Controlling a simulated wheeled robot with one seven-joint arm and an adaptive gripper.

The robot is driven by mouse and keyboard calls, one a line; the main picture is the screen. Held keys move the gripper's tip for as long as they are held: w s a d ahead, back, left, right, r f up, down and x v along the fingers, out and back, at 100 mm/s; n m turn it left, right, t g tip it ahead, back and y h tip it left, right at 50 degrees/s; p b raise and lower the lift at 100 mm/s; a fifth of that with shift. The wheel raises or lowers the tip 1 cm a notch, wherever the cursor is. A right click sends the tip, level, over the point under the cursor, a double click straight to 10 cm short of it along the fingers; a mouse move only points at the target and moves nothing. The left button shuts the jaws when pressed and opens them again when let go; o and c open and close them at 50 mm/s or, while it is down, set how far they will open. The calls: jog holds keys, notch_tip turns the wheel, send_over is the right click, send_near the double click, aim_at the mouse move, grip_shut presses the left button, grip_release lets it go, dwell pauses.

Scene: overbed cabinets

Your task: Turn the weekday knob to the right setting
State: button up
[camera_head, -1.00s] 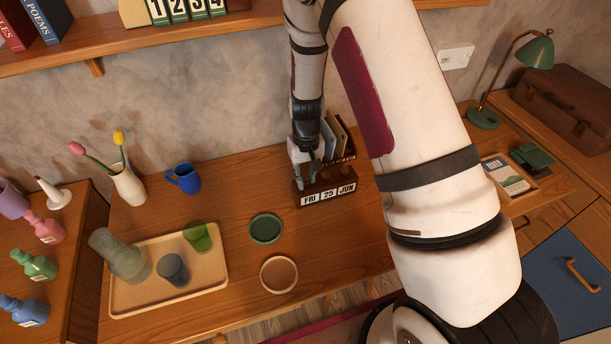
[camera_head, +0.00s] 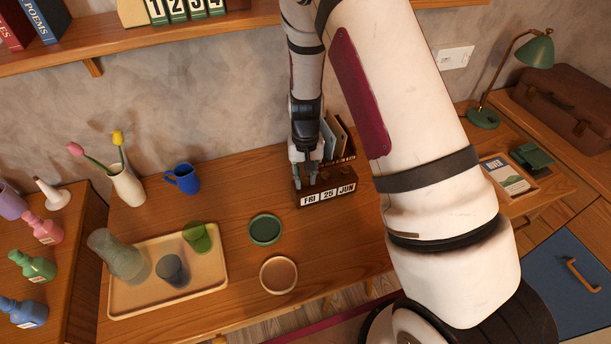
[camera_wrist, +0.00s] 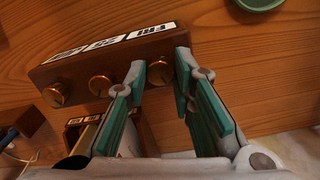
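The wooden desk calendar (camera_head: 325,190) stands on the desk and reads FRI 25 JUN in the head view. The wrist view shows it from above and behind (camera_wrist: 115,62), with three brass knobs along its back. The weekday knob (camera_wrist: 160,73) is the one behind FRI. The middle knob (camera_wrist: 100,86) and the month knob (camera_wrist: 54,95) are to its left. My gripper (camera_wrist: 161,70) is open, with one teal-padded finger on each side of the weekday knob; a small gap seems to show on both sides. In the head view my gripper (camera_head: 304,182) is behind the calendar's left end.
A letter holder (camera_head: 341,142) with upright cards stands close behind the calendar. A green dish (camera_head: 266,229) and a tan dish (camera_head: 278,275) lie in front of it. A blue mug (camera_head: 183,179) and a tray (camera_head: 130,305) with cups are to the left.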

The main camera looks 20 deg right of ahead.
aim_at(305, 180)
jog(key=shift+o, duration=1.1)
notch_tip(305, 180, up, 12)
